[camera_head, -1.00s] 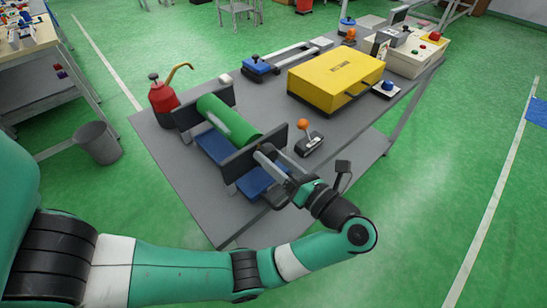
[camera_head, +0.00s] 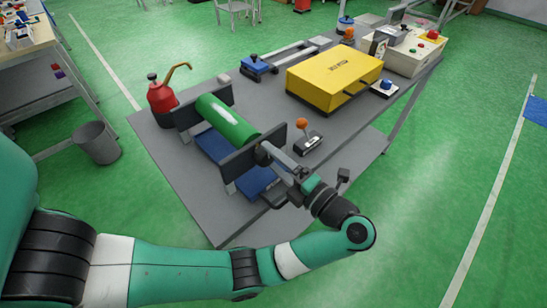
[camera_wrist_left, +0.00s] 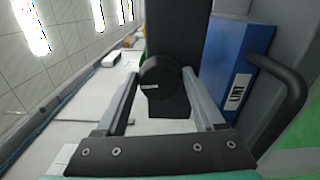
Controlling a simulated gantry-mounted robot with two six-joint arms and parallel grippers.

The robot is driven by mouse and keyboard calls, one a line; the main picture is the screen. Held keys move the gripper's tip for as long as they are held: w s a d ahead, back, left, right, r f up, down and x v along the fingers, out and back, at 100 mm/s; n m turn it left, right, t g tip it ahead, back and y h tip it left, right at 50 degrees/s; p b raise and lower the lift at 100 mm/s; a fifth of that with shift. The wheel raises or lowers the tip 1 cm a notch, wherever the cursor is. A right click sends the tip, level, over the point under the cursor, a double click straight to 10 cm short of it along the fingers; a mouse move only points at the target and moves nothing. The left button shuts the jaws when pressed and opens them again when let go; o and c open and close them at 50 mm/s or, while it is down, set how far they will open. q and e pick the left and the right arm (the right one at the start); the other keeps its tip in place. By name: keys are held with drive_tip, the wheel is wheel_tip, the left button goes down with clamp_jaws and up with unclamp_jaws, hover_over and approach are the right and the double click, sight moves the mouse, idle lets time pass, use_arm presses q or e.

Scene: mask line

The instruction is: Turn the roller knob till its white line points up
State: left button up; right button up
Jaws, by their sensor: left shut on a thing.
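The green roller (camera_head: 228,120) lies between two dark upright end plates on the table, with a pale stripe along its upper side. The dark round roller knob (camera_wrist_left: 160,72) is at its near end, outside the near plate. The knob's short white line lies nearly level in the left wrist view, left of the knob's middle. My left gripper (camera_head: 264,152) is shut on the knob, one finger on each side; its fingers also show in the left wrist view (camera_wrist_left: 160,78). My right gripper is out of view.
An orange-topped lever (camera_head: 302,124) stands close right of the gripper. A yellow case (camera_head: 334,80) lies behind it. A red oil can (camera_head: 161,98) stands at the left of the table. A blue case (camera_wrist_left: 235,62) with a dark handle is close by in the left wrist view.

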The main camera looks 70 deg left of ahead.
use_arm(q)
drive_tip(key=shift+m, duration=0.5)
drive_tip(key=o, duration=1.4)
drive_tip(key=shift+c, duration=0.2)
